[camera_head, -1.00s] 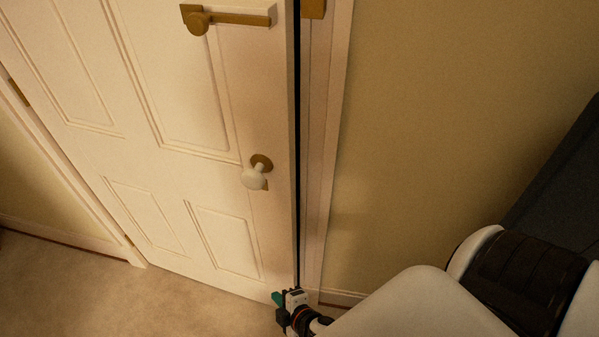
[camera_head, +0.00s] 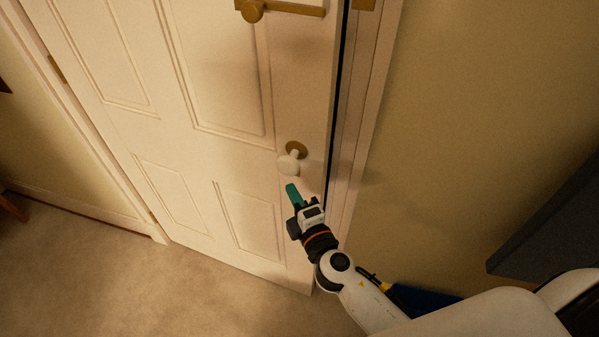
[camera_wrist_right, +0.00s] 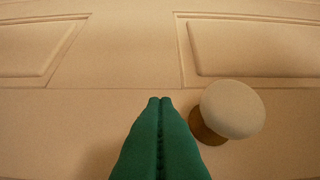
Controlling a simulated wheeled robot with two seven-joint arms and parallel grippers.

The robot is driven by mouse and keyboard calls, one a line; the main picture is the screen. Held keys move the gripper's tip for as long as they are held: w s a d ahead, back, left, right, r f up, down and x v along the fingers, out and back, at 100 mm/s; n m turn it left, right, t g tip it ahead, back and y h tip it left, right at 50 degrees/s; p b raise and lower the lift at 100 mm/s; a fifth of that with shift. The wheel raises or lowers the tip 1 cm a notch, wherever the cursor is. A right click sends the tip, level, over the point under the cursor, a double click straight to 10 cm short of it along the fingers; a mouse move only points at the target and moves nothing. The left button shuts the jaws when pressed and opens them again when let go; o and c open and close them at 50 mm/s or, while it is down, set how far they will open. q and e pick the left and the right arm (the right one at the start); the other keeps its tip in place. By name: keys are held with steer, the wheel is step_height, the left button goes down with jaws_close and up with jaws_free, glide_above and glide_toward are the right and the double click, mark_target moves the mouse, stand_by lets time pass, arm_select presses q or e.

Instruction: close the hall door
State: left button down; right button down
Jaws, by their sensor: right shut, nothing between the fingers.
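The hall door (camera_head: 190,150) is a cream panelled door that stands nearly shut, with a thin dark gap along its right edge beside the frame. A white knob (camera_head: 289,165) on a brass rose sits near that edge. My right gripper (camera_head: 291,190) has teal fingers, shut and empty, just below the knob in the head view. In the right wrist view the shut fingers (camera_wrist_right: 160,105) point at the door, with the knob (camera_wrist_right: 231,109) just to their right. I cannot tell whether the fingertips touch the door. My left gripper is not in view.
A brass latch (camera_head: 280,9) is on the door's upper part. The door frame (camera_head: 372,110) and a plain wall (camera_head: 470,110) lie to the right. A dark panel-like object (camera_head: 550,225) is at the right. Carpet (camera_head: 90,270) is clear at lower left.

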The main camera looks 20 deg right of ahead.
steer(key=w, duration=0.1)
steer(key=w+d, duration=0.2)
steer(key=w, duration=0.1)
steer(key=shift+d+p, duration=0.25)
steer(key=shift+p, duration=0.15)
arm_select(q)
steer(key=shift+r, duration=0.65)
